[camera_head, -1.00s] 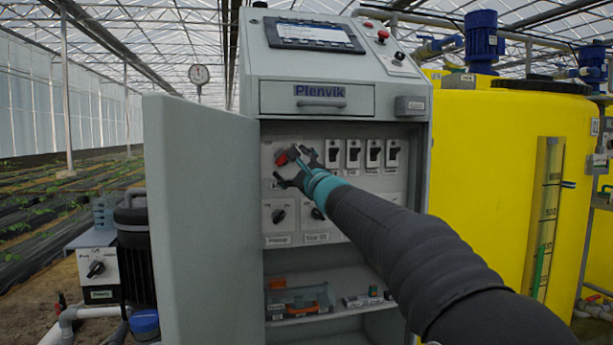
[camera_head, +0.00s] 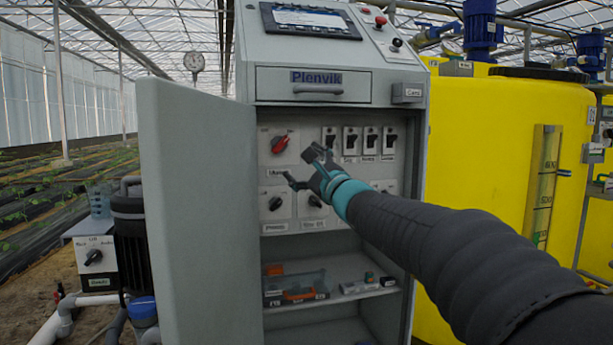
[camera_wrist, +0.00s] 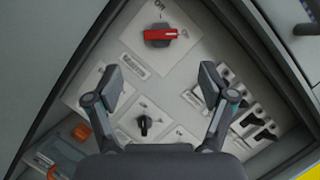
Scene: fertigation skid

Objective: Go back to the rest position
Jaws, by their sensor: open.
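My gripper (camera_head: 301,168) is open and empty in front of the grey control cabinet (camera_head: 330,90). The red rotary switch (camera_head: 280,143) on the cabinet's inner panel lies just up and left of the fingertips, clear of them. In the wrist view the gripper (camera_wrist: 160,85) has its two fingers spread wide, and the red switch (camera_wrist: 160,35) shows ahead of and between them, with its red handle lying crosswise. A smaller black knob (camera_wrist: 144,124) also shows between the fingers. My arm covers the lower right of the panel.
The cabinet door (camera_head: 195,210) stands open on the left. Black toggle switches (camera_head: 370,140) line the panel's right. A lower shelf (camera_head: 345,297) holds small parts and an orange-handled item. A yellow tank (camera_head: 480,150) stands right, a black pump (camera_head: 133,240) left.

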